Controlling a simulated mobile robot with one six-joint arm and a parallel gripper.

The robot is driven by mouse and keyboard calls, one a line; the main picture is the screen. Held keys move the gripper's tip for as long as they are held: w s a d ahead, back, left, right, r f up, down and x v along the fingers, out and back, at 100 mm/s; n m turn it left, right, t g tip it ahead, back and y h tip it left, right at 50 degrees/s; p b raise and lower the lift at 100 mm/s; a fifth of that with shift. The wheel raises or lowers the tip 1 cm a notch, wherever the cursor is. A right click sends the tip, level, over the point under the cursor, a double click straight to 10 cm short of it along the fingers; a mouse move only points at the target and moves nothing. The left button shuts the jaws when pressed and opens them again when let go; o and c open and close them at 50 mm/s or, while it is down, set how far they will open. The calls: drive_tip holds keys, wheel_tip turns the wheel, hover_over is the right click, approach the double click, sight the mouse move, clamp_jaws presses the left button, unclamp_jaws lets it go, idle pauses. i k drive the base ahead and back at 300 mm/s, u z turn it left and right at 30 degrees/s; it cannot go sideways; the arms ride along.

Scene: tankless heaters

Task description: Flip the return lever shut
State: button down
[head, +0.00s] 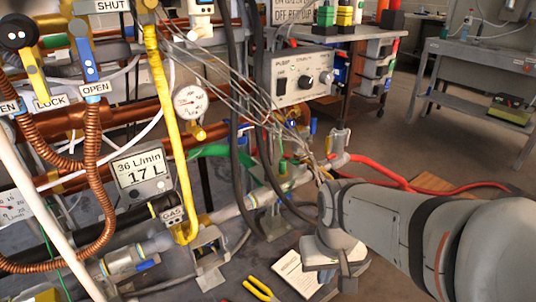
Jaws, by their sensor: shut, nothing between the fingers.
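No label reading "return" is legible, so I cannot tell for sure which lever is the return lever. A blue lever (84,48) hangs down above an OPEN tag (96,88) at the upper left. A SHUT tag (111,5) is up and to its right. A yellow lever (33,75) stands left of it, near a LOCK tag (50,102). A green lever (212,151) lies roughly level on the middle pipe. My arm reaches in from the right. My gripper (322,173) is at its far end, small and partly hidden among pipes and cables, shut and empty, apart from the blue lever.
A yellow gas pipe (160,110), dark hoses (234,90) and thin wires cross in front of the pipework. A pump box (302,75) and a flow display (142,168) stand among them. Pliers (260,290) lie below. Open floor is at the right.

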sight(289, 195)
drive_tip(key=u, duration=1.75)
drive_tip(key=k, duration=0.95)
drive_tip(key=z, duration=1.3)
drive_tip(key=i, duration=1)
drive_tip(key=z, duration=0.05)
